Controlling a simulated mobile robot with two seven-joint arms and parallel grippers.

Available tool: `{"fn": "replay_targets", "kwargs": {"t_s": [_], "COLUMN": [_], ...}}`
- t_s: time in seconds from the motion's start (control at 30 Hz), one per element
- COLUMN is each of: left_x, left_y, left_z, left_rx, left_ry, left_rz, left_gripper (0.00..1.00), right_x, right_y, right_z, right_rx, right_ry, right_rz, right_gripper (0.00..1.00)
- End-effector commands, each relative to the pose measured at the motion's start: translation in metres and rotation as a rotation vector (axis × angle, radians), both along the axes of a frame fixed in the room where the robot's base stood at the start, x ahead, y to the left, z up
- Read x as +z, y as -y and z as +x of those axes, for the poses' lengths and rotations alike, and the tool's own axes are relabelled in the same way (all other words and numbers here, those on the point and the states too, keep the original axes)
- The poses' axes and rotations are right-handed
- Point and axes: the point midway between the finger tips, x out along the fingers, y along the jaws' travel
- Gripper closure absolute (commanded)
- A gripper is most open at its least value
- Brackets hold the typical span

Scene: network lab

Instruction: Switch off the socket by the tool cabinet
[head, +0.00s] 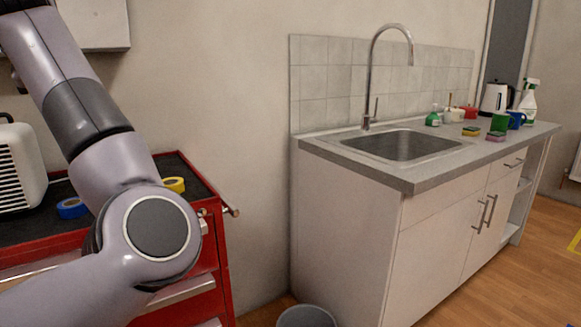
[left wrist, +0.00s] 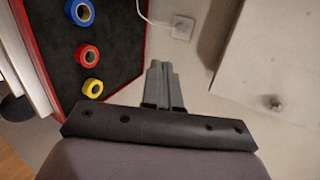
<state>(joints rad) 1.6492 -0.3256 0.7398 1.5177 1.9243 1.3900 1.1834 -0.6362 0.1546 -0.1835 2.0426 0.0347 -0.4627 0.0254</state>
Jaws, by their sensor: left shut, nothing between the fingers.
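A white wall socket (left wrist: 182,28) shows in the left wrist view, on the pale wall just past the edge of the tool cabinet. A white cable runs to it from the upper left. The state of its switch is too small to tell. My left gripper (left wrist: 160,66) is shut and empty, pointing at the wall a little below the socket in the picture and apart from it. The red tool cabinet (head: 222,262) stands at the left in the head view, partly behind my left arm. Its black top (left wrist: 112,48) shows in the left wrist view. My right gripper is in neither view.
Blue (left wrist: 80,12), red (left wrist: 89,55) and yellow (left wrist: 93,88) tape rolls lie on the cabinet top. A white heater-like box (head: 20,165) stands there too. A pale box (head: 95,25) hangs above. The sink counter (head: 410,182) and a bin (head: 306,317) are to the right.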

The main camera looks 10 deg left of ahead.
Motion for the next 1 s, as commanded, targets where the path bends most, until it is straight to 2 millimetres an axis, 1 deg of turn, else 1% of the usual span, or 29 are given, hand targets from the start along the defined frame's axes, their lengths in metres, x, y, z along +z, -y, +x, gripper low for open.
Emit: {"fn": "replay_targets", "kwargs": {"t_s": [0.03, 0.1, 0.23, 0.37, 0.47, 0.57, 0.63, 0.77, 0.87, 0.97, 1.0], "left_x": [-0.017, -0.030, -0.050, -0.065, -0.071, -0.075, -0.080, -0.094, -0.113, -0.141, -0.155], "left_y": [-0.013, -0.028, -0.051, -0.066, -0.067, -0.060, -0.050, -0.023, 0.005, 0.037, 0.051], "left_z": [-0.002, -0.009, -0.024, -0.039, -0.048, -0.050, -0.049, -0.039, -0.027, -0.014, -0.009], "left_rx": [0.047, 0.106, 0.211, 0.305, 0.362, 0.399, 0.415, 0.424, 0.412, 0.387, 0.372], "left_ry": [-0.061, -0.135, -0.302, -0.514, -0.692, -0.873, -1.002, -1.237, -1.409, -1.572, -1.632], "left_rz": [0.060, 0.158, 0.364, 0.621, 0.840, 1.066, 1.226, 1.533, 1.779, 2.032, 2.136], "left_gripper": [1.00, 1.00, 1.00, 1.00, 1.00, 1.00, 1.00, 1.00, 1.00, 1.00, 1.00], "right_x": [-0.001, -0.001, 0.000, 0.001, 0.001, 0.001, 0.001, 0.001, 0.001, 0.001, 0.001], "right_y": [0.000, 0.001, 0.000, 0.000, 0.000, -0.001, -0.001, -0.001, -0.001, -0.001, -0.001], "right_z": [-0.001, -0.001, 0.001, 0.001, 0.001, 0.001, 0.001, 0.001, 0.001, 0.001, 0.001], "right_rx": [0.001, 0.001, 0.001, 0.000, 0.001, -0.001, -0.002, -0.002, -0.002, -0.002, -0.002], "right_ry": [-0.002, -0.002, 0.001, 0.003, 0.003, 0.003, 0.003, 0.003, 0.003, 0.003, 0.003], "right_rz": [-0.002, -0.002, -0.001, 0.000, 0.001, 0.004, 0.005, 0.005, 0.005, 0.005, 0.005], "right_gripper": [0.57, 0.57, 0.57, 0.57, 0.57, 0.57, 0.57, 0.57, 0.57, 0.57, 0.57]}}
